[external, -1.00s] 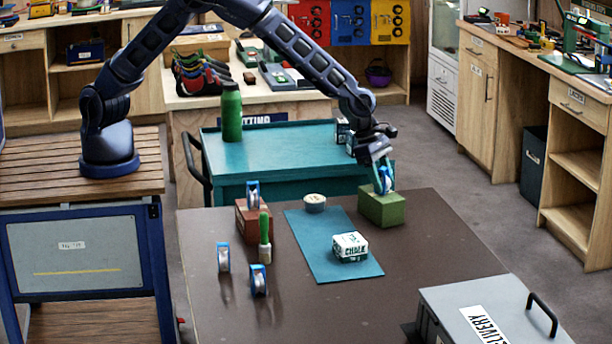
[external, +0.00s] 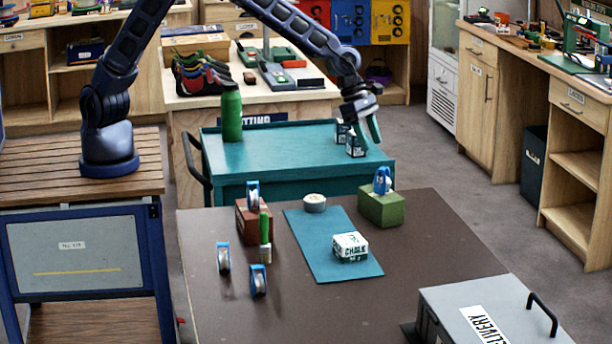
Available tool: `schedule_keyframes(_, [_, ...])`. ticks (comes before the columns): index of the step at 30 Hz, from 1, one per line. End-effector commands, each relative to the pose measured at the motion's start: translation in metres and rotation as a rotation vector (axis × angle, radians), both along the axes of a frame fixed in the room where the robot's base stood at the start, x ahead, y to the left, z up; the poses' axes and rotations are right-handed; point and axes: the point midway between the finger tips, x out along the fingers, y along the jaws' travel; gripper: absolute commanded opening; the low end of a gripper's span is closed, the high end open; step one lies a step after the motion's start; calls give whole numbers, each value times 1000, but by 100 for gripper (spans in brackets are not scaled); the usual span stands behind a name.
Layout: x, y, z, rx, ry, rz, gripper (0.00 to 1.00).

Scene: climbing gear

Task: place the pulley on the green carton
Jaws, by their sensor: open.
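A blue pulley (external: 382,181) stands upright on top of the green carton (external: 380,209), at the back right of the brown table. My gripper (external: 372,130) is open and empty, above and a little behind the pulley, clear of it. Another blue pulley (external: 253,194) is on the reddish-brown carton (external: 247,226). Two more blue pulleys stand on the table toward the front left, one (external: 223,258) farther left and one (external: 258,280) nearer the front.
A teal mat (external: 305,256) holds a chalk box (external: 350,247) and a round tape roll (external: 314,203). A green-handled brush (external: 265,238) stands by the brown carton. A grey delivery case (external: 455,310) is at front right. A teal cart (external: 280,155) stands behind.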

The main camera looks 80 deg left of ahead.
Motion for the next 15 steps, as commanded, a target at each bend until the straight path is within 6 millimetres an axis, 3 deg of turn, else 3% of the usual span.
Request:
schedule_keyframes(7, [-6,16,19,2,-5,-31,50])
schedule_keyframes(15, [-36,90,79,36,-67,-284,50])
